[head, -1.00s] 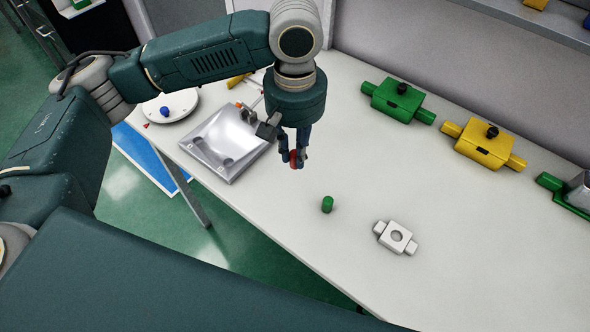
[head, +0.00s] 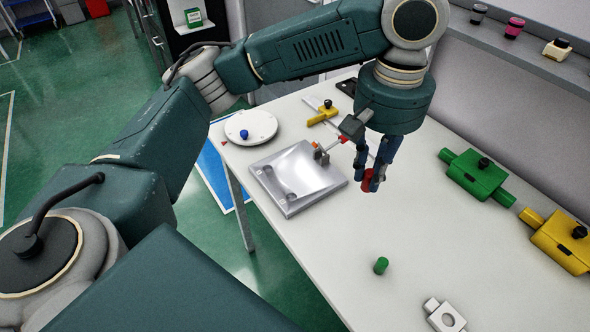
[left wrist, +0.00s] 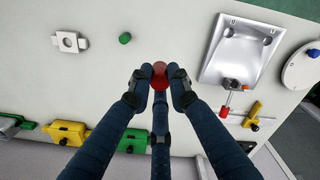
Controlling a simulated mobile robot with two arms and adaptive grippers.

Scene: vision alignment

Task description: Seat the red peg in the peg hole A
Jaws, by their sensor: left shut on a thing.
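My left gripper (head: 371,182) is shut on the red peg (head: 368,186) and holds it above the table, right of the silver tray. In the left wrist view the red peg (left wrist: 159,72) shows between the fingertips (left wrist: 159,78); its lower part is hidden. A small white block (head: 446,318) with a round hole lies at the bottom of the head view, partly cut off. The left wrist view shows this block whole (left wrist: 60,41), apart from the gripper. I see no letter marking hole A. My right gripper is not in view.
A green peg (head: 381,265) stands between gripper and white block. The silver tray (head: 273,190) with round hollows and a white disc (head: 265,120) are left. Green (head: 478,177) and yellow (head: 562,240) boxes line the right side. The mid-table (head: 440,235) is clear.

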